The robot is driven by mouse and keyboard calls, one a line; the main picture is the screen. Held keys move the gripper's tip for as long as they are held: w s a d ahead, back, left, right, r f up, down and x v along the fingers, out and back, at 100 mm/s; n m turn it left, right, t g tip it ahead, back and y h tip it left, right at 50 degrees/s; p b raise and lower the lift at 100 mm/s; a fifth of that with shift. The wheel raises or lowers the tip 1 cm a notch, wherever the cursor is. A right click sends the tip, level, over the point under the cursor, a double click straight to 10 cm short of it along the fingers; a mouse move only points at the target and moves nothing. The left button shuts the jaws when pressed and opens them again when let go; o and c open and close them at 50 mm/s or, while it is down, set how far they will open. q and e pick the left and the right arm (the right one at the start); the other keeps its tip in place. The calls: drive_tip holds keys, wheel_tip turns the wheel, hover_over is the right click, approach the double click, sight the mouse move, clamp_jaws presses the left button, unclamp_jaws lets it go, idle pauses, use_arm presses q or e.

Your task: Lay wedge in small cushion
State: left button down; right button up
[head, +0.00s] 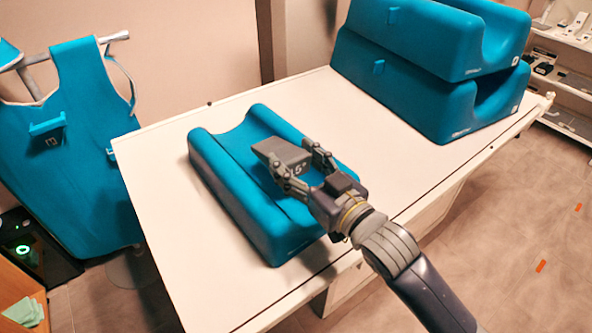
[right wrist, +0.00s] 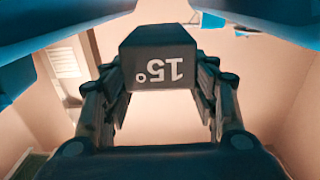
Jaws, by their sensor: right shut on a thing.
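The wedge (head: 283,157) is a dark grey block marked "15°". My right gripper (head: 296,161) is shut on it and holds it over the small cushion (head: 270,237), a blue block with a trough along its middle. The cushion lies on the white table. In the right wrist view the wedge (right wrist: 160,65) sits between both fingers (right wrist: 160,95), its label upside down. From the head view I cannot tell whether the wedge touches the cushion. The wedge and gripper hide part of the trough. My left gripper is not in view.
Two larger blue cushions (head: 405,95) are stacked at the back right of the white table (head: 190,283). A blue apron (head: 85,150) hangs on a rail at the left. Shelves (head: 565,75) stand at the far right. The table between the cushions is clear.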

sight(298, 175)
wheel_tip(298, 175, down, 3)
drive_tip(key=shift+f, duration=0.1)
drive_tip(key=shift+f, duration=0.35)
drive_tip(key=shift+f, duration=0.2)
drive_tip(key=o, duration=1)
drive_tip(key=shift+o, duration=0.2)
